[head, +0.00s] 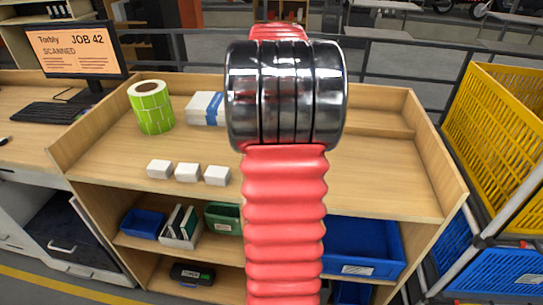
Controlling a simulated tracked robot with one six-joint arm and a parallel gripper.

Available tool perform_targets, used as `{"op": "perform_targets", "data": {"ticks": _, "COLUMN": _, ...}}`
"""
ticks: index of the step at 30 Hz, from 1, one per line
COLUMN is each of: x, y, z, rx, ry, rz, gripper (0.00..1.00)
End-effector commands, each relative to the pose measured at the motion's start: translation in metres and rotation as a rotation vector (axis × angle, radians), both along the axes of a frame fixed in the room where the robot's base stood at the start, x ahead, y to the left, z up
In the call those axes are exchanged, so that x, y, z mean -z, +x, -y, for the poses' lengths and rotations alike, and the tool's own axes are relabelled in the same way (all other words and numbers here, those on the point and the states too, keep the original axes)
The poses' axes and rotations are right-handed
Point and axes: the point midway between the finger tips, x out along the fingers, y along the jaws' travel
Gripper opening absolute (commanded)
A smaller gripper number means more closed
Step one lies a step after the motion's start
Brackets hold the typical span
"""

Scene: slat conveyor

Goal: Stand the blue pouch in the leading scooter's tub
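I cannot make out the blue pouch or a scooter's tub in the head view. Parts of dark wheeled vehicles (478,9) are cut off at the top right edge, and I cannot tell whether they are scooters. My arm, red and ribbed with a chrome joint, rises through the middle of the view and hides part of the bench behind it. My gripper does not show.
A wooden bench (345,178) carries a green label roll (151,107), a white-and-blue pack (203,108) and three small white boxes (187,173). Bins, including a blue one (362,250), fill shelves below. A monitor (76,50) stands left, a yellow crate (500,130) right.

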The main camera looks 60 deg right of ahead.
Motion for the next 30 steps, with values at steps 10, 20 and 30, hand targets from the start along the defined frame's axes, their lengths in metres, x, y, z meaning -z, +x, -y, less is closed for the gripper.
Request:
{"op": "perform_targets", "data": {"ticks": 10, "x": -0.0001, "y": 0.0, "z": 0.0, "rx": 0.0, "ry": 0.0, "rz": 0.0, "gripper": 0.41}}
{"op": "perform_targets", "data": {"ticks": 20, "x": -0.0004, "y": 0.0, "z": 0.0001, "rx": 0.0, "ry": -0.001, "rz": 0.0, "gripper": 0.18}}
{"op": "perform_targets", "data": {"ticks": 30, "x": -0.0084, "y": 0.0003, "z": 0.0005, "rx": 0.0, "ry": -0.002, "rz": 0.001, "gripper": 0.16}}
